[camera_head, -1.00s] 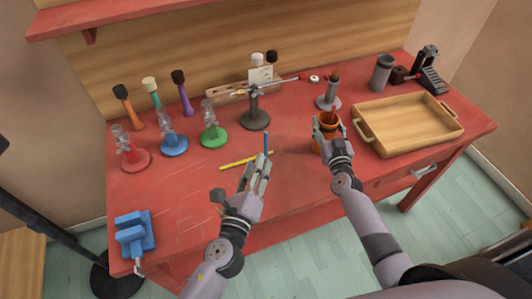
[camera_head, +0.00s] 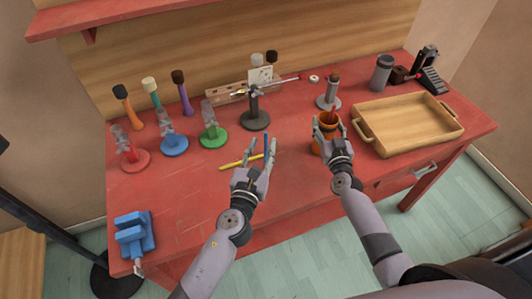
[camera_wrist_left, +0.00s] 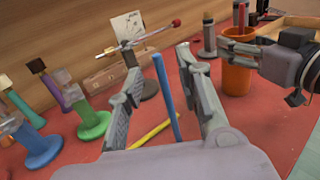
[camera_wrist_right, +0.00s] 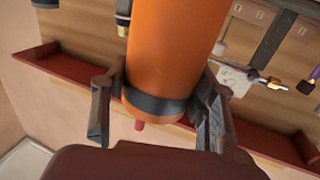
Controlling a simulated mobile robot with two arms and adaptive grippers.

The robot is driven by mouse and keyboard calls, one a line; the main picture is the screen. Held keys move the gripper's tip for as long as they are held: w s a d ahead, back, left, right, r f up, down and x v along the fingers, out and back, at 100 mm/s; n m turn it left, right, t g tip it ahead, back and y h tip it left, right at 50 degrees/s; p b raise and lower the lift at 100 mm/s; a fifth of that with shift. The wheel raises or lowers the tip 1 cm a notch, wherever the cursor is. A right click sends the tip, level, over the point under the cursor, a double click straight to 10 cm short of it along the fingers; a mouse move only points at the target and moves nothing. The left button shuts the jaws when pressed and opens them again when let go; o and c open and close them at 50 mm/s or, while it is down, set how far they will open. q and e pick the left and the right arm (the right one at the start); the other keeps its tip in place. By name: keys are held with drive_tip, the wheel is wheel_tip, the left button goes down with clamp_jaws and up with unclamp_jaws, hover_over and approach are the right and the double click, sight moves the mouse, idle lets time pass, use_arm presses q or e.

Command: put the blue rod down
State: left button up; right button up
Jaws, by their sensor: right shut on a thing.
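The blue rod (camera_wrist_left: 166,95) stands slightly tilted between the spread fingers of my left gripper (camera_wrist_left: 165,90), with gaps on both sides in the left wrist view. In the head view the rod's upper part (camera_head: 266,146) shows near the fingertips of my left gripper (camera_head: 261,152). Its lower end is near the yellow rod (camera_wrist_left: 152,133), and I cannot tell whether it touches the table. My right gripper (camera_head: 329,128) is shut on the orange cup (camera_wrist_right: 172,45), which has a dark band and a red item in it.
Red, blue and green clamp stands (camera_head: 212,135) are at the left, with coloured mallets behind. A dark stand with a white card (camera_head: 257,117) is at the back. A wooden tray (camera_head: 455,132) is right of the cup. A blue vise (camera_head: 135,238) sits front left. The front middle is clear.

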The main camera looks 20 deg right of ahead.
sight(265, 135)
use_arm(q)
drive_tip(key=shift+x, duration=2.7)
drive_tip(key=shift+a+r, duration=0.15)
drive_tip(key=shift+c, duration=0.2)
clamp_jaws()
